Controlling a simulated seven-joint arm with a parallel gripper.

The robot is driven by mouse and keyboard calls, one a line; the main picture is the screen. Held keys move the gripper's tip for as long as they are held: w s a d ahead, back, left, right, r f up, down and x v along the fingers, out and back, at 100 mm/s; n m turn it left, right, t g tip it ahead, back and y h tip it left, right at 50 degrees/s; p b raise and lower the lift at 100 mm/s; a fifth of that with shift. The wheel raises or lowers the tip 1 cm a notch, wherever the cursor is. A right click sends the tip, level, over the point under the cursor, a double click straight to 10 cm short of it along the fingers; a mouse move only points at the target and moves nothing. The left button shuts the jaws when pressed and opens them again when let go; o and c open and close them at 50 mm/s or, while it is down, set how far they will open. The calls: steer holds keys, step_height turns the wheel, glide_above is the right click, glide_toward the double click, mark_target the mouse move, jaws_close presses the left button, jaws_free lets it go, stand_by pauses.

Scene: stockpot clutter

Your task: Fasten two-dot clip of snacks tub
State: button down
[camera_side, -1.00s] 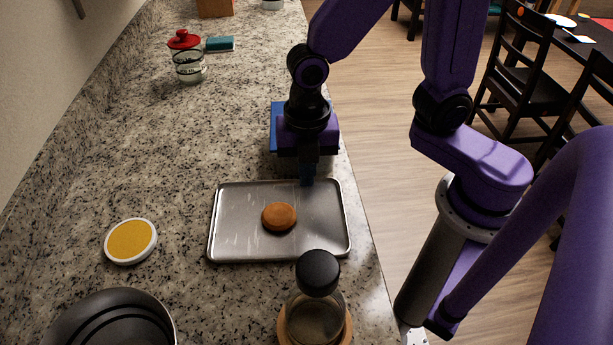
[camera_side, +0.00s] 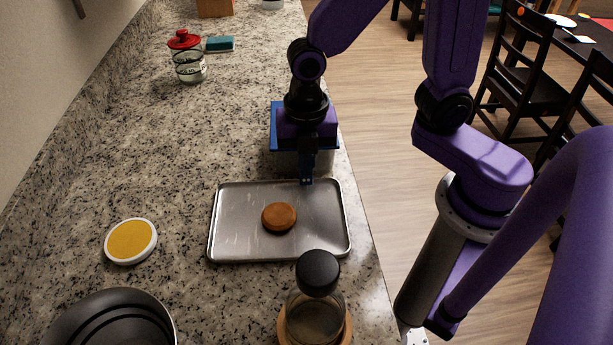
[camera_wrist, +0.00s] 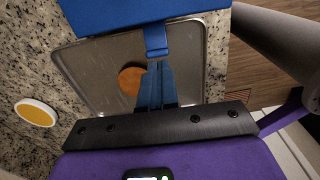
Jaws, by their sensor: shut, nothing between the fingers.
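The snacks tub shows a blue lid (camera_side: 275,135) behind my gripper in the side view, with a pale body partly visible under it. In the wrist view the lid (camera_wrist: 120,14) fills the top, and a blue clip (camera_wrist: 157,38) sticks out from its near edge. I cannot make out any dots on the clip. My gripper (camera_wrist: 160,66) is shut and empty, its blue fingertips close to the clip's end; whether they touch is unclear. In the side view my gripper (camera_side: 306,181) points down in front of the tub, near the tray's back edge.
A metal tray (camera_side: 235,240) with a brown round patty (camera_side: 279,216) lies in front of the tub. A black-capped bottle (camera_side: 317,300), a yellow-topped disc (camera_side: 131,241) and a dark pan (camera_side: 110,325) are nearer. A red-lidded jar (camera_side: 187,60) stands far left. The counter's left-middle is clear.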

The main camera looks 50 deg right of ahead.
steer(key=shift+w+d, duration=0.95)
steer(key=shift+d, duration=0.15)
stand_by(0.4)
step_height(320, 180, up, 8)
steer(key=s+a, duration=0.2)
steer(key=shift+a, duration=0.15)
stand_by(0.5)
